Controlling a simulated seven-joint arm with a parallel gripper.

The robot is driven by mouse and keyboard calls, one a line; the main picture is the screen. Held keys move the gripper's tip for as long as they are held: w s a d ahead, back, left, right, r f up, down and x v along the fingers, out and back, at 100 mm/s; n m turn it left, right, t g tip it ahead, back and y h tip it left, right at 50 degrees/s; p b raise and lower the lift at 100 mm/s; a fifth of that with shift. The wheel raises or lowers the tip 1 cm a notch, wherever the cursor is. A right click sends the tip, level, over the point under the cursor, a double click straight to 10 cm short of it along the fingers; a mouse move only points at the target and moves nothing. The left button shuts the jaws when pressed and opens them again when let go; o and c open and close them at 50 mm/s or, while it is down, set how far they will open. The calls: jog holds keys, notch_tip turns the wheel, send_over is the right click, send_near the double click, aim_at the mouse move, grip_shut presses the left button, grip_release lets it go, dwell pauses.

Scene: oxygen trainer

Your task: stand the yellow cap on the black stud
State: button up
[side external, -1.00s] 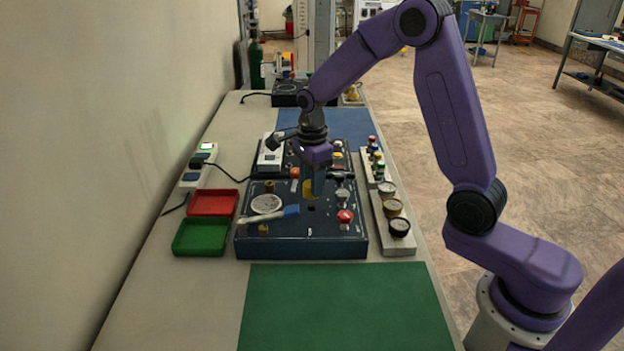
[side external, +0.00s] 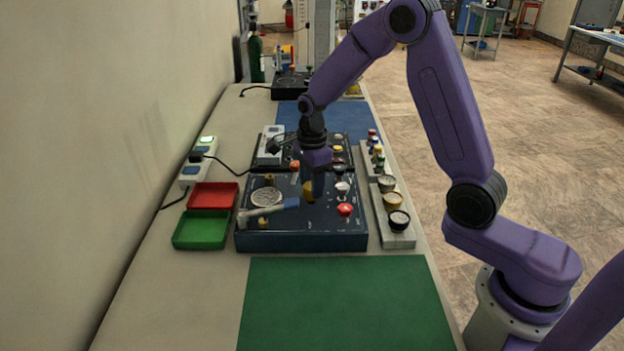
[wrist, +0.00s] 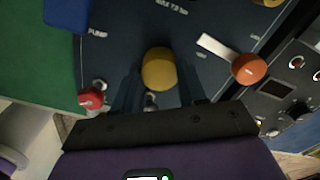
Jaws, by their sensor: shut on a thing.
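The yellow cap (side external: 308,191) is between the fingers of my gripper (side external: 316,193), over the middle of the dark blue panel (side external: 290,242). In the wrist view the cap (wrist: 159,68) shows as a rounded yellow top between the two dark fingers of my gripper (wrist: 160,84), which are shut on it. I cannot tell whether the cap touches the stud.
A red knob (side external: 345,209) stands right of my gripper. A blue-handled pale tool (side external: 268,210) lies to the left. The orange knob (wrist: 249,69) is beside the cap in the wrist view. Red (side external: 212,196) and green (side external: 200,231) trays sit left of the panel.

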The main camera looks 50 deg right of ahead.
jog(key=shift+f, duration=0.8)
jog(key=o, duration=1.1)
notch_tip(320, 180, up, 16)
jog(key=s+a+f+n, duration=0.1)
jog(key=s+a+n, duration=0.2)
jog(key=s+n, duration=0.45)
jog(key=s+a+n, duration=0.4)
jog(key=s+n, duration=0.2)
jog(key=n, duration=0.3)
jog(key=s+d+f+n, duration=0.2)
jog(key=s+n, duration=0.6)
jog(key=s, duration=0.1)
jog(key=s+d+f+n, duration=0.2)
jog(key=s+n, duration=0.7)
jog(key=shift+s+f, duration=0.15)
jog(key=shift+s, duration=0.15)
